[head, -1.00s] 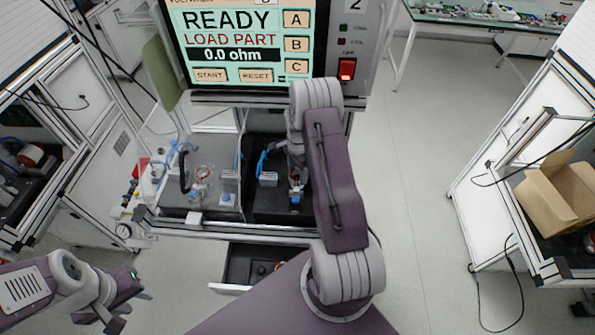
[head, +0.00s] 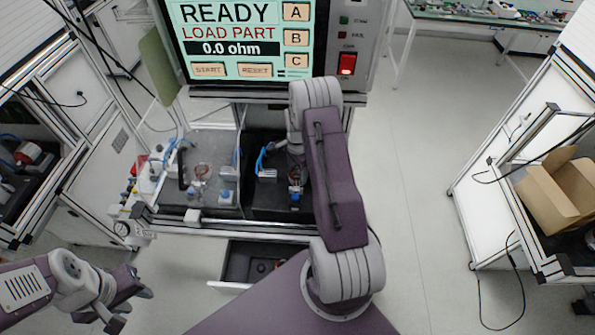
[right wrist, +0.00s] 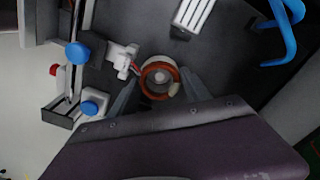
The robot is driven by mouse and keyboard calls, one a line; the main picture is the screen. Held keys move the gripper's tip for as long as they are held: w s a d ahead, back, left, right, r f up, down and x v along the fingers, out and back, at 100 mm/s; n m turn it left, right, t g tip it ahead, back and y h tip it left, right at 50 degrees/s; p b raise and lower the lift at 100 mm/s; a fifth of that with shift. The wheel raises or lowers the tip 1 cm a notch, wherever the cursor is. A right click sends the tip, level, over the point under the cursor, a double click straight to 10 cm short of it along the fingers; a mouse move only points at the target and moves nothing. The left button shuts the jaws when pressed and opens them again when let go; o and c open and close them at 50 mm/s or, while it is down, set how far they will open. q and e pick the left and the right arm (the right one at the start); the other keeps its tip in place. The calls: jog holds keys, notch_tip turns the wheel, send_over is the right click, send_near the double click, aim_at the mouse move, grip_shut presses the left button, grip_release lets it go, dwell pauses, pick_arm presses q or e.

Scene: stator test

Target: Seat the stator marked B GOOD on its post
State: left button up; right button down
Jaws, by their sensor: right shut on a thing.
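The stator (right wrist: 147,73), a copper-orange ring with a pale centre, sits between the fingers of my right gripper (right wrist: 158,92) in the right wrist view. The gripper is shut on it. A white connector (right wrist: 122,57) with red wires is beside the ring. In the head view the stator (head: 294,178) is small and partly covered by my right arm, over the dark right bay of the test bench. Its marking is not readable, and I cannot tell whether the post is inside the ring. My left gripper (head: 128,308) is open and empty at the lower left, away from the bench.
The tester screen (head: 240,40) reads READY, LOAD PART, 0.0 ohm. Blue hoses (right wrist: 284,30) and a pale slotted block (right wrist: 193,14) are near the stator. Blue-capped fixtures (right wrist: 94,104) stand to the left. A clear-covered bay (head: 212,205) and open drawer (head: 232,285) are nearby.

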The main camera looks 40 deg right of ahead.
jog(key=shift+c, duration=2.1)
grip_release()
jog(key=shift+f, duration=0.1)
notch_tip(320, 180, up, 9)
jog(key=b, duration=0.2)
